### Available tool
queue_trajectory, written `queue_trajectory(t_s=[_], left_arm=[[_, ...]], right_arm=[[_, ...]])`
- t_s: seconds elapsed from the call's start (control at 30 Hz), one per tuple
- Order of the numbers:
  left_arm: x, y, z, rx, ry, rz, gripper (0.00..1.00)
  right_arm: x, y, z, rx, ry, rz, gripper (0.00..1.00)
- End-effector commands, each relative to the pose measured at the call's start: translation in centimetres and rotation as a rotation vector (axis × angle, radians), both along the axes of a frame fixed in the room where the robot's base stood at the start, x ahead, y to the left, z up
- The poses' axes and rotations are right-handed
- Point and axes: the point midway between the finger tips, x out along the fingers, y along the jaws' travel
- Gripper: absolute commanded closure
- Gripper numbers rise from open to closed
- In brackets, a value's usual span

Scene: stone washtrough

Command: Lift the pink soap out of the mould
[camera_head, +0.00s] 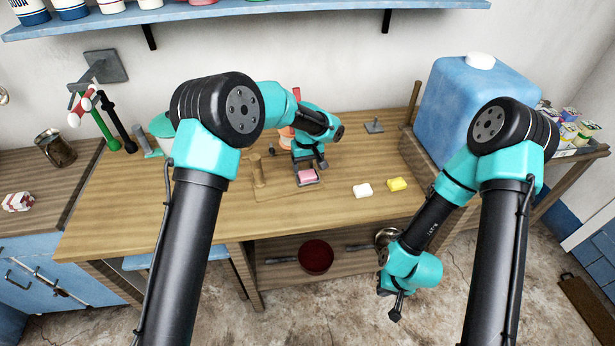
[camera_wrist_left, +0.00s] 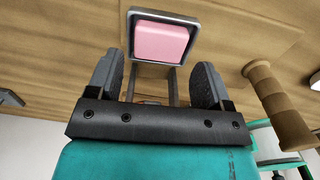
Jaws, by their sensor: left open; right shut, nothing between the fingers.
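The pink soap (camera_head: 307,176) sits in a small grey metal mould (camera_head: 317,182) on the wooden table; both also show in the left wrist view, the soap (camera_wrist_left: 160,41) framed by the mould's rim (camera_wrist_left: 160,13). My left gripper (camera_head: 309,163) is just behind the mould in the head view, with its fingers pointing toward it. In the left wrist view its two fingers (camera_wrist_left: 158,72) are apart and empty, with the soap ahead of their tips. My right gripper (camera_head: 396,308) is shut and empty, hanging low in front of the table.
A wooden stamp-like post (camera_head: 259,172) stands left of the mould. A white bar (camera_head: 362,190) and a yellow bar (camera_head: 397,184) lie to the right. A big blue container (camera_head: 478,105) stands at the right. The table's front right is clear.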

Motion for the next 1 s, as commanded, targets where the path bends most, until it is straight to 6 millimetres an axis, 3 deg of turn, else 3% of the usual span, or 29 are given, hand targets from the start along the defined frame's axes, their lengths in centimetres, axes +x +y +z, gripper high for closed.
queue_trajectory(t_s=[1.0], left_arm=[[0.0, 0.0, -1.6, 0.0, 0.0, 0.0, 0.27]], right_arm=[[0.0, 0.0, 0.0, 0.0, 0.0, 0.0, 1.0]])
